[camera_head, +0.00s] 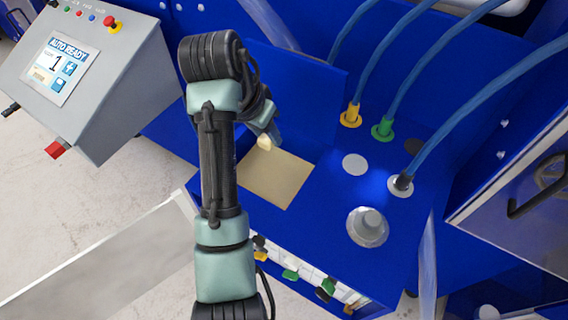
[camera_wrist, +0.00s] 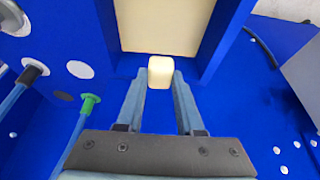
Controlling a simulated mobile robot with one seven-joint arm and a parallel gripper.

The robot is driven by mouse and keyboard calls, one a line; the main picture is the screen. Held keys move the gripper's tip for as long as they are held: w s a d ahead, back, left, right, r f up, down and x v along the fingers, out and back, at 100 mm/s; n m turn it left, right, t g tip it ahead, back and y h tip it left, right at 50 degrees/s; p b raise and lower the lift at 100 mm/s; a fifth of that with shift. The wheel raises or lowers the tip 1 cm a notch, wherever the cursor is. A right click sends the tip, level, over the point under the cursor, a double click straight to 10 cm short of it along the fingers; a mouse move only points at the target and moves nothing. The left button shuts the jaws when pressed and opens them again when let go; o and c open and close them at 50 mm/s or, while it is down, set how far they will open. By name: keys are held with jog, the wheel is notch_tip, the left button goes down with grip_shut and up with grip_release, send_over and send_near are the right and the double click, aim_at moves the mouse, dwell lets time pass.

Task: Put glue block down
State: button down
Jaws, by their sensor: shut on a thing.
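The glue block is a small cream-coloured block. In the wrist view the glue block (camera_wrist: 160,72) sits between the fingertips of my gripper (camera_wrist: 160,80), which is shut on it. In the head view the glue block (camera_head: 264,142) shows at the end of my gripper (camera_head: 268,136), near the upper left edge of a tan square panel (camera_head: 275,180) in the blue surface. The tan panel also shows in the wrist view (camera_wrist: 160,25), just beyond the block. I cannot tell whether the block touches the surface.
A blue upright plate (camera_head: 300,95) stands close behind my gripper. Yellow (camera_head: 351,117) and green (camera_head: 383,129) hose fittings and a grey knob (camera_head: 367,226) are to the right. A grey control box (camera_head: 110,75) stands at the upper left. The tan panel is bare.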

notch_tip(320, 180, down, 10)
jog(key=p, duration=0.3)
jog(key=shift+r, duration=0.2)
jog(key=shift+f, duration=0.1)
jog(key=shift+f, duration=0.1)
jog(key=shift+f+b, duration=0.3)
jog(key=shift+f, duration=0.25)
jog(key=c, duration=0.5)
grip_release()
jog(key=shift+c, duration=0.2)
jog(key=shift+r, duration=0.1)
